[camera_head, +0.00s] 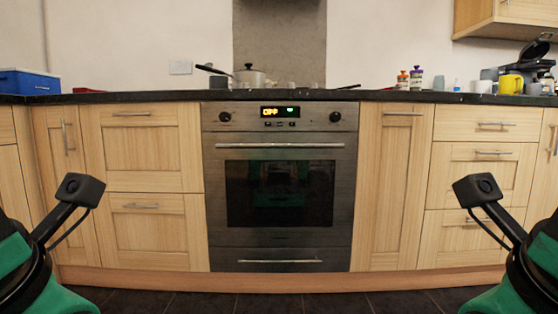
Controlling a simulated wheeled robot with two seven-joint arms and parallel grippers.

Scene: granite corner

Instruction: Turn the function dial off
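The oven (211,170) is built into the cabinets straight ahead. Its control panel has a round dark dial (225,117) on the left and another round dark dial (336,117) on the right. I cannot tell which is the function dial, and their pointer positions are too small to read. Parts of my two arms show at the lower left and lower right, well apart from the oven. No gripper fingers show on either arm.
The oven door, with its long handle (280,145), is closed. Drawers and cabinets (144,160) flank the oven, all closed. A pot (249,77), a yellow mug (510,84) and a blue box (30,82) stand on the dark worktop. The visible floor before the oven is clear.

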